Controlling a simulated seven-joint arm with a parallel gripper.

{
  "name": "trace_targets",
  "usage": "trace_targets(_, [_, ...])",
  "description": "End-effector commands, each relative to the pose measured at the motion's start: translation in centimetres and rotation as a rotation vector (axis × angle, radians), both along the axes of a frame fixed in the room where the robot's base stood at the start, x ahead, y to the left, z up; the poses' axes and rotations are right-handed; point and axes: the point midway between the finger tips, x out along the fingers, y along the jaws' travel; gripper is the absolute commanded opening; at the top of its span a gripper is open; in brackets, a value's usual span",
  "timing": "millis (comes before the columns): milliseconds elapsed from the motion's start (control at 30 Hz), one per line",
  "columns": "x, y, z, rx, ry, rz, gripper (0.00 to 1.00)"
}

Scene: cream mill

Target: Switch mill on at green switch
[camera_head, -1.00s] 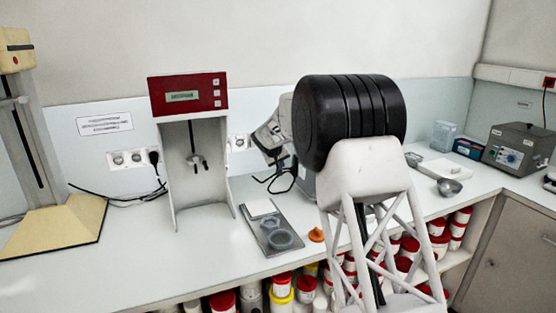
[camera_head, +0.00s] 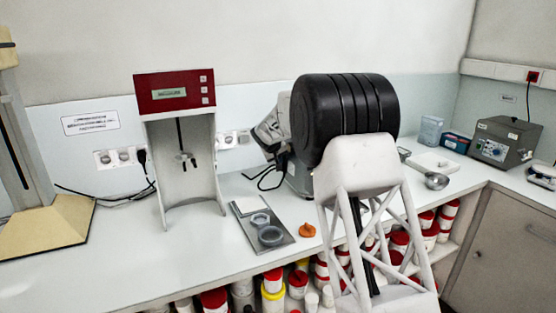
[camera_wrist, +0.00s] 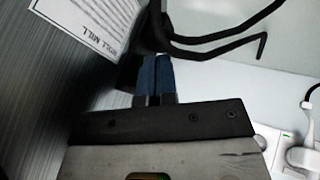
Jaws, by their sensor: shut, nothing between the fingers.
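In the wrist view my gripper (camera_wrist: 155,60) has its two blue fingers closed together with nothing between them. The fingertips are beside a dark grey surface (camera_wrist: 45,100), with a white label (camera_wrist: 95,28) whose upside-down text includes "MILL". I cannot tell whether the fingertips touch it. In the head view a grey machine (camera_head: 299,178), possibly the mill, stands on the bench mostly behind my arm, which also hides my gripper there. No green switch can be made out in either view.
Black cables or bars (camera_wrist: 215,45) run close by the fingertips, with white wall sockets (camera_wrist: 295,150) at lower right. In the head view a red-topped stand (camera_head: 174,92), a tray with dishes (camera_head: 262,228) and an orange piece (camera_head: 307,230) are on the bench.

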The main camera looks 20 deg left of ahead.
Motion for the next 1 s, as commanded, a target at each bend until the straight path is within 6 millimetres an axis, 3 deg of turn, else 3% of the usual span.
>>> trace_targets(1000, [0.1, -0.1, 1.7, 0.000, -0.001, 0.000, 0.00])
